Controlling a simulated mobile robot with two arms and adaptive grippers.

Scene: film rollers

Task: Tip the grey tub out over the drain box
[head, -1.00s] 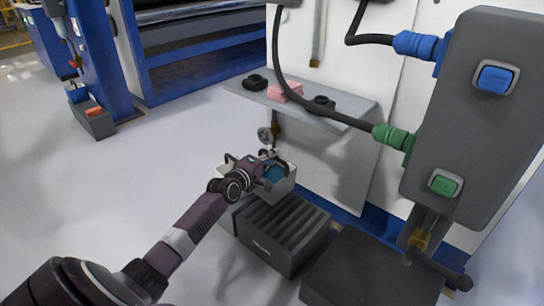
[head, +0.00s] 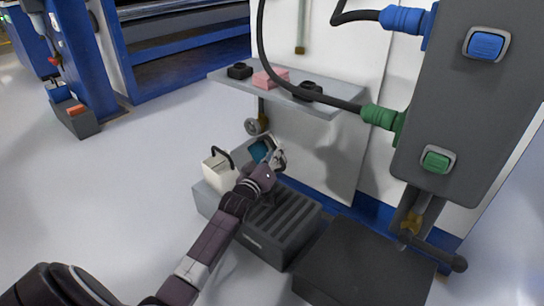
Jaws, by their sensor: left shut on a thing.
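My right gripper is not in view.
A wall shelf (head: 335,102) behind holds a pink block (head: 271,78) and black parts (head: 307,91). A dark low box (head: 365,268) stands right of the drain box. A grey control box (head: 465,110) with cables hangs at right. Floor on the left is open.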

